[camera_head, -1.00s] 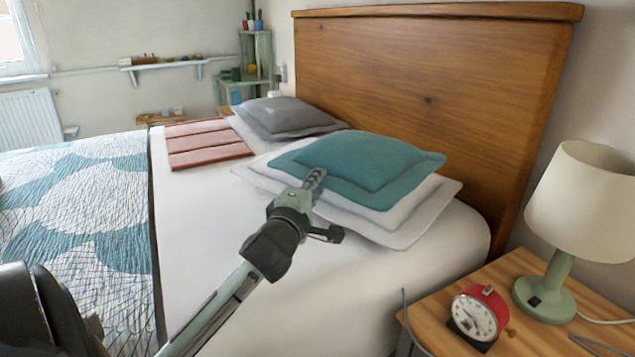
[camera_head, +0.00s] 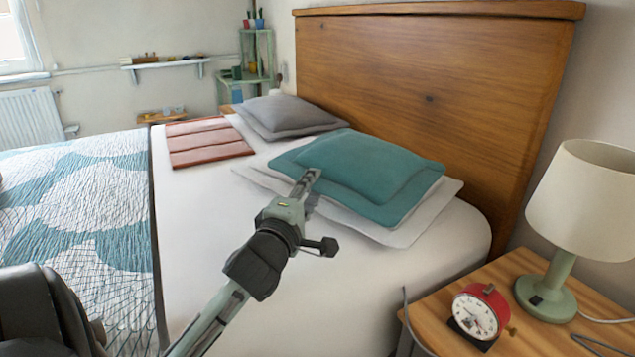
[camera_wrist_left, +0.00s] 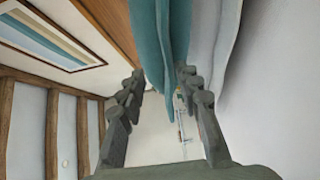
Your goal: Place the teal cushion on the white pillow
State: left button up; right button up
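The teal cushion (camera_head: 366,166) lies on top of the white pillow (camera_head: 437,212) at the near side of the bed, by the headboard. The cushion covers most of the pillow, whose pale edges show at the left and right. My left gripper (camera_head: 312,186) is at the cushion's near left edge. In the left wrist view its fingers (camera_wrist_left: 161,78) stand apart, with the hanging edge of the teal cushion (camera_wrist_left: 158,40) between them and the white pillow (camera_wrist_left: 212,35) beyond the right finger. Contact with the cushion is unclear. My right gripper is not in view.
A wooden headboard (camera_head: 430,95) rises behind the pillows. A grey cushion (camera_head: 290,113) and a folded reddish blanket (camera_head: 205,145) lie farther along the bed. A nightstand (camera_head: 525,268) at right holds a lamp (camera_head: 585,200) and a red alarm clock (camera_head: 477,311). The white sheet in front is clear.

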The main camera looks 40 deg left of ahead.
pick_arm(q)
jog(key=v, duration=0.7)
jog(key=shift+s, duration=0.35)
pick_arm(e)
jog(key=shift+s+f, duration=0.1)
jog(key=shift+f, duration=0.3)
pick_arm(q)
jog(key=shift+d, duration=0.15)
